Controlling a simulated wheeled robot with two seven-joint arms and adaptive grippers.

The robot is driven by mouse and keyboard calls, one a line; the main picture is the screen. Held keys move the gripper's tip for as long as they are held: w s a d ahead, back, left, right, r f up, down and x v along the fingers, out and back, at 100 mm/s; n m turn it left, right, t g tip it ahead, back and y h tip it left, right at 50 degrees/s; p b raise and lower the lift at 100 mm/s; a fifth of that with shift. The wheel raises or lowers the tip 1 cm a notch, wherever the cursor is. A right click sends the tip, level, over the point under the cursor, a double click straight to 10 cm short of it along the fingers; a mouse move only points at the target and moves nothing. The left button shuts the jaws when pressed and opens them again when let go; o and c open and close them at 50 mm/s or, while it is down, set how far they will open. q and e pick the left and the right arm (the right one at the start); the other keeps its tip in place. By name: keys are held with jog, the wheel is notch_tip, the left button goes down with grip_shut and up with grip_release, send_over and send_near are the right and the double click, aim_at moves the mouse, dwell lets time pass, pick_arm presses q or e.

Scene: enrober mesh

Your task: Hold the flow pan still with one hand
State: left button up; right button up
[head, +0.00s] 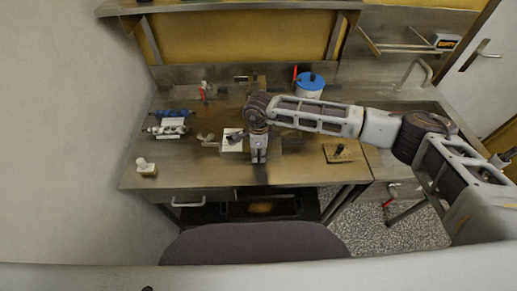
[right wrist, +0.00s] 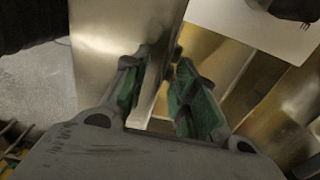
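My right gripper (head: 259,160) points down at the front edge of the workbench, near its middle. The right wrist view shows its two green-padded fingers (right wrist: 163,95) apart, with a pale narrow metal edge (right wrist: 150,92) between them. A gap shows beside the right finger; whether the left finger touches the edge I cannot tell. A broad metal panel (right wrist: 105,40) lies beyond the left finger. I cannot tell for certain which of these metal parts is the flow pan. My left gripper is not in view.
A pale block (head: 232,146) with a dark part on top stands just left of the right gripper. A blue-lidded tub (head: 310,82) stands behind my right arm. A brown plate with a black knob (head: 340,153) lies to the right. A chair back (head: 255,243) stands in front.

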jog(key=shift+c, duration=0.2)
grip_shut()
dwell(0.7)
